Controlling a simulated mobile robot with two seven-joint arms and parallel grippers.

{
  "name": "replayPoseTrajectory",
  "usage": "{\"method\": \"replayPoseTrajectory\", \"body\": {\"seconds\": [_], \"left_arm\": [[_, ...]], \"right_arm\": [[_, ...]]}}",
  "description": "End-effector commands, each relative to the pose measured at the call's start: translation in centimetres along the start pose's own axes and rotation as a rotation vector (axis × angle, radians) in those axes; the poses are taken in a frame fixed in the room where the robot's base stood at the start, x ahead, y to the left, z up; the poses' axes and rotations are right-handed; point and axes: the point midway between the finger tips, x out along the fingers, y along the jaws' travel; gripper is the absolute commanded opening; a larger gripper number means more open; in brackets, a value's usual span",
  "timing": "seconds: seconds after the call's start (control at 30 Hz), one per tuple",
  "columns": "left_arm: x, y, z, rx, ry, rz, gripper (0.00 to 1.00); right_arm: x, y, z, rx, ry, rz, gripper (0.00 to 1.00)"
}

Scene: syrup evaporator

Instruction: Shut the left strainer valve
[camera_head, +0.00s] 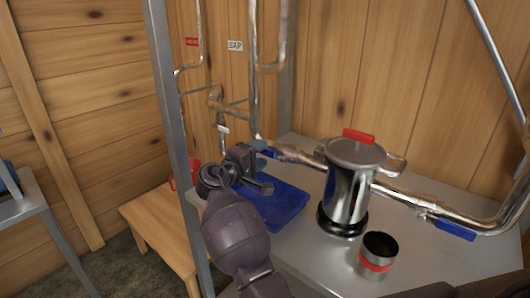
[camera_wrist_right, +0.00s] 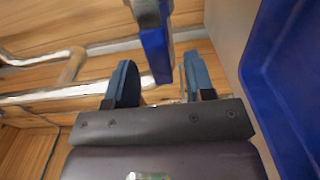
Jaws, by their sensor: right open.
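The strainer (camera_head: 354,180) is a shiny metal pot with a red-handled lid, standing on the metal table. The left strainer valve (camera_head: 284,153) has a blue handle on the pipe to its left; the handle lies roughly along the pipe. My right gripper (camera_head: 263,166) is open beside the pipe at this handle. In the right wrist view, a blue handle (camera_wrist_right: 155,52) shows beyond and between the open fingers (camera_wrist_right: 160,82); I cannot tell whether they touch it. My left gripper is not in view.
A second blue-handled valve (camera_head: 455,229) is on the right pipe. A blue tray (camera_head: 286,212) lies beneath my right gripper. A metal cup with a red band (camera_head: 376,264) stands at the table's front. A metal post (camera_head: 172,110) and vertical pipes rise at left.

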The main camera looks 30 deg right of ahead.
Motion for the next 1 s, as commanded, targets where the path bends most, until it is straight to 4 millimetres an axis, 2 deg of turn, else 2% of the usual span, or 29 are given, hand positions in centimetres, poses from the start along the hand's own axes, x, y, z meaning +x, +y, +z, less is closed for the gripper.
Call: {"method": "replayPoseTrajectory", "body": {"seconds": [0.47,0.77,1.0], "left_arm": [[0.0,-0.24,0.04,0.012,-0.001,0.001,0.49],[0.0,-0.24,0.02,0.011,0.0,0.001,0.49],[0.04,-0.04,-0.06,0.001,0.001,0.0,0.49]], "right_arm": [[-0.27,0.01,-0.1,0.0,0.0,0.0,0.47],[-0.25,-0.01,-0.1,0.0,0.0,0.0,0.01],[-0.22,-0.02,-0.08,0.0,-0.001,0.0,0.0]]}}
